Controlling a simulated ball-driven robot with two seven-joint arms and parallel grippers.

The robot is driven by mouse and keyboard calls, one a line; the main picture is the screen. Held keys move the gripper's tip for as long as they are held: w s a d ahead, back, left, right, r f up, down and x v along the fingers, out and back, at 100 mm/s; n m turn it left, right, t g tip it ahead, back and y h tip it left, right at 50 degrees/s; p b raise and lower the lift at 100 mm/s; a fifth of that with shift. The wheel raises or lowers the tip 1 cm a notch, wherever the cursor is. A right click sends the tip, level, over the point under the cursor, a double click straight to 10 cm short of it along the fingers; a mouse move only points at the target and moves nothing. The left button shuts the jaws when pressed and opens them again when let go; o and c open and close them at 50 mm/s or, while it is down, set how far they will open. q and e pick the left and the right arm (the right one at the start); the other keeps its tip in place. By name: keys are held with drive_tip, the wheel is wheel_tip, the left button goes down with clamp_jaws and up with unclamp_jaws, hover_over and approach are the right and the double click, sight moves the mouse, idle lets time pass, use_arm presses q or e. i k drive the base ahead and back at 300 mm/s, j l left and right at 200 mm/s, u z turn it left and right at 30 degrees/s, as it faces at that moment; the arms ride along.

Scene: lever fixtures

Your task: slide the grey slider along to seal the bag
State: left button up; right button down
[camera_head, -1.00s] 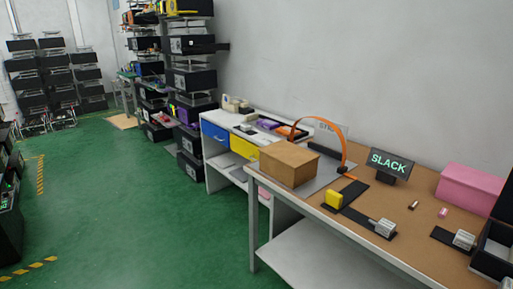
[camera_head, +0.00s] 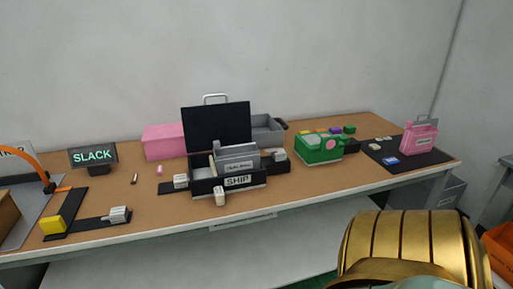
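A pink bag (camera_head: 419,139) with a pale label stands upright on a black mat (camera_head: 440,156) at the right end of the table. A thin grey part (camera_head: 422,121) runs along its top edge, and a handle rises above it. It is too small to tell whether this grey part is the slider or where along the top it sits. Neither of my grippers is in view. A gold ribbed part at the bottom right looks like my own arm.
On the table (camera_head: 360,124) stand a black SHIP box (camera_head: 237,182) with its lid up, a green box (camera_head: 320,149), a pink box (camera_head: 163,141), a SLACK sign (camera_head: 93,156) and a yellow block (camera_head: 53,224). Grey-white blocks (camera_head: 119,214) sit on black strips. Bare tabletop lies in front of the green box.

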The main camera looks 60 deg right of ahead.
sight(216, 143)
drive_tip(key=z, duration=1.65)
